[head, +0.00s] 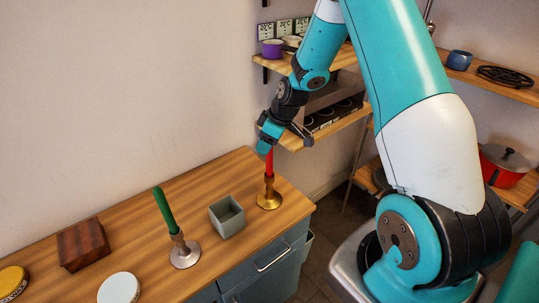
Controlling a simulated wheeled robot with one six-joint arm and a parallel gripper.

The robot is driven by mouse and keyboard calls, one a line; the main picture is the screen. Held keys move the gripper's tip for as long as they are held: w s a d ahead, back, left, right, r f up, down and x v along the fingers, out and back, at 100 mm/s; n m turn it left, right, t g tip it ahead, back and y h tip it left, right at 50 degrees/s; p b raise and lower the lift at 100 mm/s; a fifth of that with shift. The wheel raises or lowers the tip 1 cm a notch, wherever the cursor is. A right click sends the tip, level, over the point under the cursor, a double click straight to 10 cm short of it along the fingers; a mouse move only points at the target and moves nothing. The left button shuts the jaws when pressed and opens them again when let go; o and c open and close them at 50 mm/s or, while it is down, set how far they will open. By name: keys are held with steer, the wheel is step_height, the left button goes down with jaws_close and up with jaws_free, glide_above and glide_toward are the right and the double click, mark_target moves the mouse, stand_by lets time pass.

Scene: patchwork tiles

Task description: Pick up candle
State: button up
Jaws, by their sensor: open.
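A red candle (269,163) stands upright in a brass-coloured holder (269,199) near the right end of the wooden counter. A green candle (164,209) leans slightly in a silvery holder (184,251) further left. My gripper (284,140) is open, pointing down at the top of the red candle. The gripper hides the candle's upper end, so I cannot tell whether it lies between the fingers or touches one.
A grey-green square box (227,216) stands between the two holders. A dark wooden block (83,245), a pale round lid (119,289) and a yellow-topped round item (12,281) are at left. Wall shelves (345,122) are behind my gripper.

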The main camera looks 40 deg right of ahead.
jaws_close()
stand_by(0.3)
